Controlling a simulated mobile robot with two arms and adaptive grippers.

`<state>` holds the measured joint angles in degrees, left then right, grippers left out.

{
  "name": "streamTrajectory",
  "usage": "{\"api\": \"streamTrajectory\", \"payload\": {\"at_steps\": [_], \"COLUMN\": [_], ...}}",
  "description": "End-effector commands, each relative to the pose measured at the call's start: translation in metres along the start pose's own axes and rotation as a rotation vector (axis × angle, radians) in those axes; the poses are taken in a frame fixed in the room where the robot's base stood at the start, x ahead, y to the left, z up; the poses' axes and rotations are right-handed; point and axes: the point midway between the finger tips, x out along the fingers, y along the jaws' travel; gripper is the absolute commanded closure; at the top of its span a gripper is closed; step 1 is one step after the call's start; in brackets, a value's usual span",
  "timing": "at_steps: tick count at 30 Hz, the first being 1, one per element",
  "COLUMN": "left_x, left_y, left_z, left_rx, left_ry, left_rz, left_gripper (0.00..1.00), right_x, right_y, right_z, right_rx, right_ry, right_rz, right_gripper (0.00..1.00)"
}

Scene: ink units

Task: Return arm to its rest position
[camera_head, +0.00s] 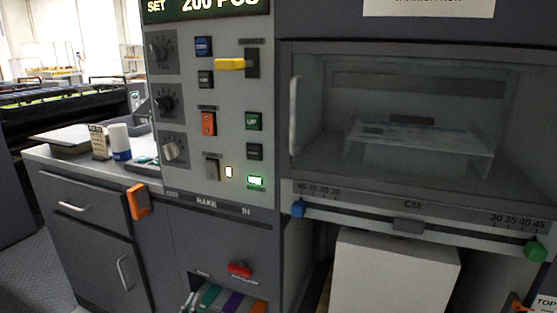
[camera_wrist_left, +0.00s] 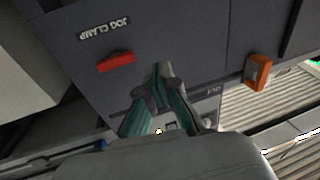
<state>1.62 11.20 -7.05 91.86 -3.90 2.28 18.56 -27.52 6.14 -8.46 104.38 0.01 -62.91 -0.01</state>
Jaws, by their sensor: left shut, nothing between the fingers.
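My left gripper (camera_wrist_left: 159,72) shows in the left wrist view, with its two dark teal fingers drawn together at the tips. It is shut with nothing between the fingers. It points at a dark grey machine front, between a red handle (camera_wrist_left: 115,62) and an orange switch (camera_wrist_left: 257,72). I cannot tell its exact distance from that front. In the head view I cannot make out this gripper clearly. My right gripper is in neither view.
The head view shows a control panel (camera_head: 190,185) with knobs, a yellow lever (camera_head: 231,64) and a red handle (camera_head: 239,269). An orange switch (camera_head: 138,201) sticks out at left. A windowed compartment (camera_head: 310,95) is at right, above a white block (camera_head: 390,275).

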Motion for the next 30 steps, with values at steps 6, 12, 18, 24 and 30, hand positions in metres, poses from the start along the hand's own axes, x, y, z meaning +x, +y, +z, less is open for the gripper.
{"api": "streamTrajectory", "payload": {"at_steps": [6,12,18,24,30], "left_x": [-0.099,-0.202,-0.278,-0.343,-0.366], "left_y": [0.010,0.025,0.039,0.051,0.052], "left_z": [0.138,0.210,0.241,0.255,0.268], "left_rx": [0.039,0.071,0.086,0.094,0.099], "left_ry": [-0.536,-0.929,-1.182,-1.387,-1.442], "left_rz": [-0.078,-0.080,-0.056,-0.024,-0.014], "left_gripper": [1.00,1.00,1.00,1.00,1.00], "right_x": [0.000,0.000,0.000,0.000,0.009], "right_y": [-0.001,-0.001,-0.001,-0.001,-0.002], "right_z": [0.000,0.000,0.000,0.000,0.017], "right_rx": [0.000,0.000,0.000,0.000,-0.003], "right_ry": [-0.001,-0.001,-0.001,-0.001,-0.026], "right_rz": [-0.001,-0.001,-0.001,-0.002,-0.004], "right_gripper": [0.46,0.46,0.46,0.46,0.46]}}
